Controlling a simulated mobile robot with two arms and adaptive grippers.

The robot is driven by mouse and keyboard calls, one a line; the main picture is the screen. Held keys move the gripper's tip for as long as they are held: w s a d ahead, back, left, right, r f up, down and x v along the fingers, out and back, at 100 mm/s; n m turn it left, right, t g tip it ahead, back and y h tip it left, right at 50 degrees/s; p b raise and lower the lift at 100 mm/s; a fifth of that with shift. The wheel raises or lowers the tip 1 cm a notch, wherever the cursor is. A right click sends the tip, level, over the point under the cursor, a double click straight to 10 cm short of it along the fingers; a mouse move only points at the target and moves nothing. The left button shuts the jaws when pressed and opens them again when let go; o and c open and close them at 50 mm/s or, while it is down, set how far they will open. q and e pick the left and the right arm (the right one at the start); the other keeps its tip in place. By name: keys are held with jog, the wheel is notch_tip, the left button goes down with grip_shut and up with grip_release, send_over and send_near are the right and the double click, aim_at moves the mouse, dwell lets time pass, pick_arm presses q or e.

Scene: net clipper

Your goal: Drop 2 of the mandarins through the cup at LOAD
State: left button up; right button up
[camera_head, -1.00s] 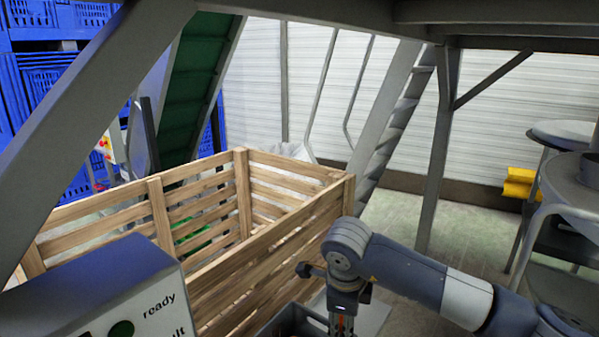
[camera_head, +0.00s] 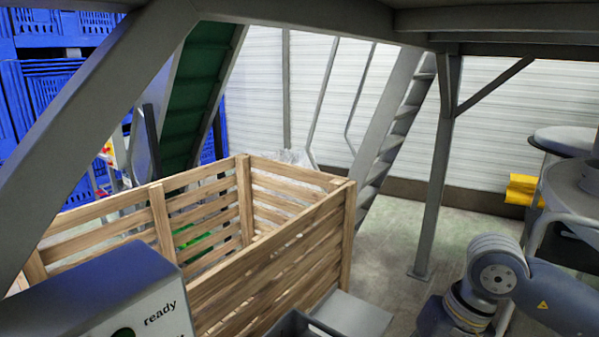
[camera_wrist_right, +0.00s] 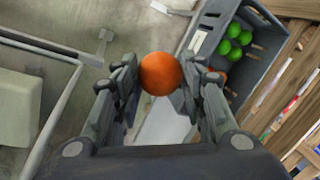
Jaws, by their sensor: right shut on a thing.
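A mandarin (camera_wrist_right: 160,73) shows between the fingers of my right gripper (camera_wrist_right: 158,85) in the right wrist view. The gripper is shut on it and holds it up, clear of the grey crate. In the head view my right arm (camera_head: 490,280) is at the lower right, and its gripper is outside that picture. My left gripper is in neither view. I cannot make out the cup or a LOAD mark in these frames.
A grey crate (camera_wrist_right: 258,78) holds several green fruits (camera_wrist_right: 235,40) and something orange. Its edge shows at the bottom of the head view. A large wooden bin (camera_head: 290,255) stands behind it. A grey box marked "ready" (camera_head: 110,295) is lower left. A steel post (camera_head: 437,170) stands right of centre.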

jog(key=shift+s+d+r+n, duration=0.15)
jog(key=shift+s+d+n, duration=0.05)
jog(key=shift+s+n, duration=0.5)
jog(key=a+r+n+g, duration=0.1)
jog(key=a+r+n, duration=0.1)
jog(key=a+n, duration=0.3)
jog(key=a+r+n+g, duration=0.1)
jog(key=a+r+n, duration=0.2)
jog(key=a, duration=0.5)
jog(key=w+a+f+n+g+h, duration=0.1)
jog(key=w+a+f+n+h, duration=0.1)
jog(key=w+a+f+n, duration=0.25)
jog(key=s+d+r+m+t+y, duration=0.1)
jog(key=s+d+r+m+y, duration=0.1)
jog(key=s+d+r+m, duration=0.55)
jog(key=w+a+r+m+t, duration=0.1)
jog(key=w+a+r+m, duration=0.1)
jog(key=w+a+m, duration=0.3)
jog(key=w+a, duration=0.4)
jog(key=shift+t, duration=0.3)
jog(key=shift+w, duration=0.1)
